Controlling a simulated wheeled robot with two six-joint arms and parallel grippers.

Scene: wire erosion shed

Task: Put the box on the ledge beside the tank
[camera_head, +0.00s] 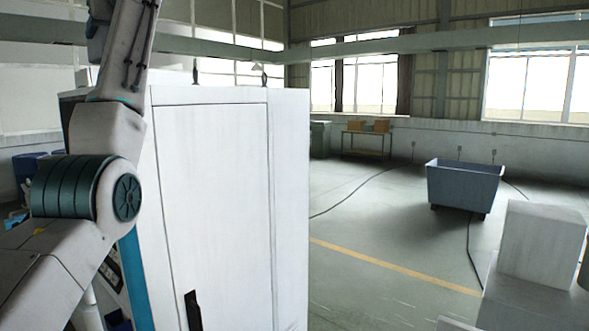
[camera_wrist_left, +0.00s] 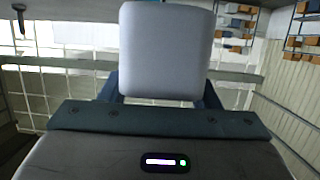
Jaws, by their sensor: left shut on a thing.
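My left gripper (camera_wrist_left: 160,88) is shut on a pale grey box (camera_wrist_left: 165,48) with rounded corners in the left wrist view. Its dark fingers show at the two sides of the box's lower part. In the head view my left arm rises out of the top of the picture, so that gripper and the box are not seen there. I cannot make out the tank or the ledge for certain in either view. My right gripper is in neither view.
A tall white cabinet (camera_head: 215,200) stands close, behind my left arm. A pale block (camera_head: 541,243) sits on a light surface at the right. A blue-grey wheeled bin (camera_head: 464,187) and a table with orange boxes (camera_head: 367,126) stand farther off. Cables cross the open floor.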

